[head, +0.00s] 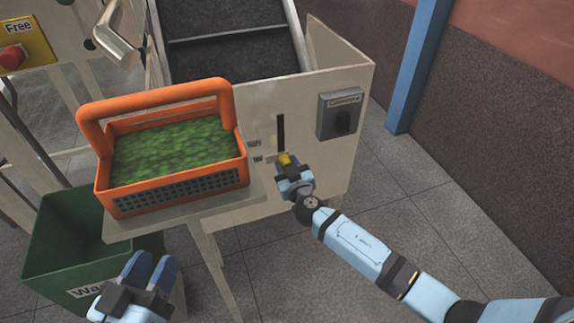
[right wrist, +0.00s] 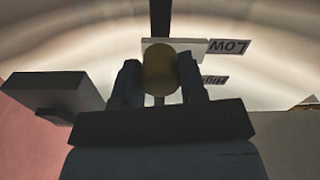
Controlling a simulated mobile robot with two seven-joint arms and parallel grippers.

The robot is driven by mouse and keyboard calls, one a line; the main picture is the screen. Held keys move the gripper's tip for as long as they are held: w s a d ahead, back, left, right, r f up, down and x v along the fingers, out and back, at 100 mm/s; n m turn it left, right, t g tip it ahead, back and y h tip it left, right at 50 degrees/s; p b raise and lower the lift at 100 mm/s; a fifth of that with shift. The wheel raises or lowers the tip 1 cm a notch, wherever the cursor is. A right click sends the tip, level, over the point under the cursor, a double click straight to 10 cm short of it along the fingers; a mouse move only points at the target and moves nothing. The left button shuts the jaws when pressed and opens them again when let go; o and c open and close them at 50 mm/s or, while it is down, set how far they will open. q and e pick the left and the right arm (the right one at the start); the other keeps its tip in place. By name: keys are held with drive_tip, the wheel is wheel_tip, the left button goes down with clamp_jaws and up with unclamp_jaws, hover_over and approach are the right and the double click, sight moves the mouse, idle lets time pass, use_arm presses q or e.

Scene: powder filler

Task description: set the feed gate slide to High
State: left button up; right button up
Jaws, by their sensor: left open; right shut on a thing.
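Behind the knob, a white plate (right wrist: 150,45) lies level with the upside-down Low label (right wrist: 230,46). The High label (right wrist: 215,79) is partly hidden by a finger. My left gripper (head: 151,268) is open and empty at the lower left, by the green bin.
An orange basket (head: 180,190) of green material stands on a shelf left of the slot. A grey Conveyor switch box (head: 340,114) is right of it. A green waste bin (head: 70,235) stands below. A red button (head: 12,56) is at upper left.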

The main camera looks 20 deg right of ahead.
drive_tip(key=shift+r, duration=0.1)
clamp_jaws()
wheel_tip(320, 180, up, 6)
drive_tip(key=p, duration=0.3)
use_arm(q)
drive_tip(key=shift+t, duration=0.8)
drive_tip(key=r, duration=0.4)
drive_tip(key=shift+s+a+r, duration=0.1)
drive_tip(key=shift+a+r, duration=0.1)
drive_tip(key=shift+r, duration=0.1)
use_arm(e)
drive_tip(key=shift+w+r, duration=0.1)
drive_tip(key=shift+r, duration=0.15)
drive_tip(key=o, duration=0.8)
unclamp_jaws()
drive_tip(key=shift+f, duration=0.1)
use_arm(q)
drive_tip(key=shift+s, duration=0.15)
